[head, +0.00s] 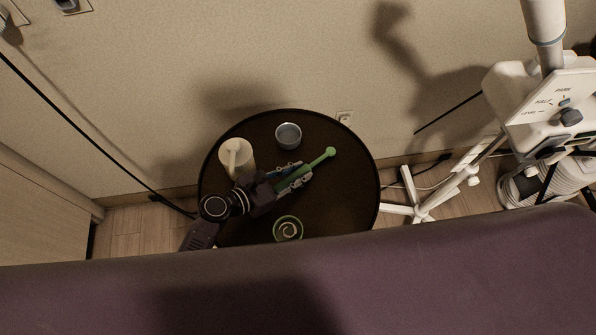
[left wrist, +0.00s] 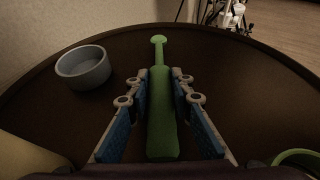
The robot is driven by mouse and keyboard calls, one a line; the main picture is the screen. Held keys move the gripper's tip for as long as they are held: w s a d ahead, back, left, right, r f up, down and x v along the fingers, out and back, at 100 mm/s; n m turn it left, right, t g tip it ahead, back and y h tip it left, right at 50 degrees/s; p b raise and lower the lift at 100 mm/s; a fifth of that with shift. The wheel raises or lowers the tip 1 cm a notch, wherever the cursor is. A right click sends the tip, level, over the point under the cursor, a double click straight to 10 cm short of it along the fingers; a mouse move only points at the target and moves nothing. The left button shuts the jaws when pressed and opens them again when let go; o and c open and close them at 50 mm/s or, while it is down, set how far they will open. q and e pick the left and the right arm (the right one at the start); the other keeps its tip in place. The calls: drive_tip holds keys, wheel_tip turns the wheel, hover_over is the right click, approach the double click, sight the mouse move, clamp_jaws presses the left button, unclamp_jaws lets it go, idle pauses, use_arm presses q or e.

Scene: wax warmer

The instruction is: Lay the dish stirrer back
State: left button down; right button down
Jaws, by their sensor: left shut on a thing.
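The green dish stirrer (head: 318,162) has a thick handle and a thin neck with a round end. My left gripper (head: 301,174) is over the round dark table (head: 345,205), shut on the stirrer. In the left wrist view, the stirrer's handle (left wrist: 162,115) lies lengthwise between the blue-padded fingers of my left gripper (left wrist: 160,105), its round end pointing away. I cannot tell whether the stirrer touches the tabletop. A small green dish (head: 288,229) with a pale swirl inside stands near the table's front. My right gripper is not in view.
A grey bowl (head: 288,136) stands at the back of the table, left of the stirrer in the wrist view (left wrist: 83,67). A cream pot (head: 237,155) stands at the left, close to my arm. The table's right side is clear. A purple padded surface (head: 420,270) borders the front.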

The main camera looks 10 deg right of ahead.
use_arm(q)
drive_tip(key=c, duration=1.6)
unclamp_jaws()
drive_tip(key=v, duration=1.2)
drive_tip(key=shift+r, duration=0.1)
